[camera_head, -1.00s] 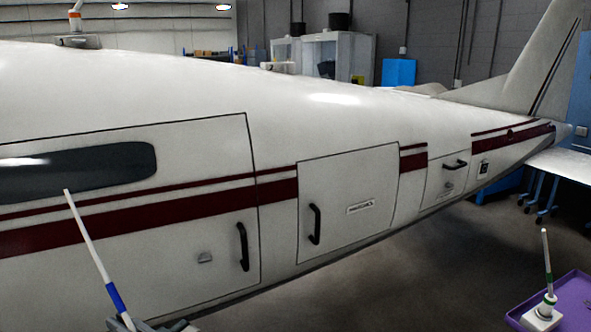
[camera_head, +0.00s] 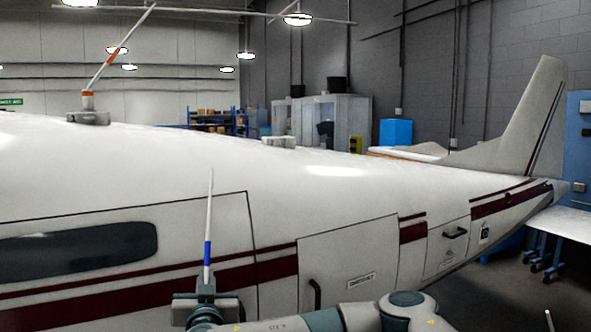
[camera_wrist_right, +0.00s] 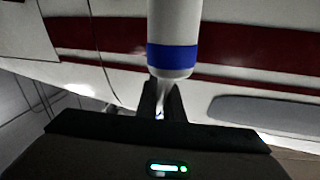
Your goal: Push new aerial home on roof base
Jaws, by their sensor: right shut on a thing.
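The new aerial (camera_head: 209,222) is a thin white rod with a blue band, standing nearly upright in front of the aircraft's side. My right gripper (camera_head: 207,287) is shut on its lower end. In the right wrist view the aerial's thick white part with the blue band (camera_wrist_right: 172,58) rises from between the dark fingers (camera_wrist_right: 161,101). A low pale roof base (camera_head: 279,141) without a rod sits on the roof, up and to the right of the held aerial. Another roof base (camera_head: 88,118) at the left carries a tilted aerial with red bands (camera_head: 112,60). My left gripper is out of view.
The white fuselage (camera_head: 190,160) with dark red stripes fills the middle. A door handle (camera_head: 315,293) lies just above my right arm. The tip of another aerial (camera_head: 549,320) shows at the lower right. The space above the roof is clear.

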